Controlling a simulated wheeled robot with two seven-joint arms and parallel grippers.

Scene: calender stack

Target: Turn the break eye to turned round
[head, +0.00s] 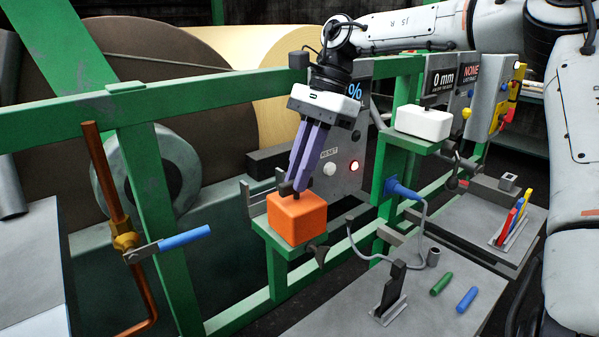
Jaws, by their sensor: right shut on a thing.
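An orange block (297,218), which I take to be the break eye, sits on a small green bracket (287,246) on the green frame. A small dark piece stands at its top, by my fingertips. My right gripper (291,188) comes down from above, its purple fingers shut at that dark piece. The fingers hide part of it, and I cannot tell which way the eye faces. My left gripper is out of view.
A grey panel behind has a RESET button (329,169) and a lit red lamp (354,166). A white box (424,122) sits on a green shelf to the right. A copper pipe (101,185) with a blue-handled valve (184,238) stands left. Green and blue sticks lie on the front table (420,315).

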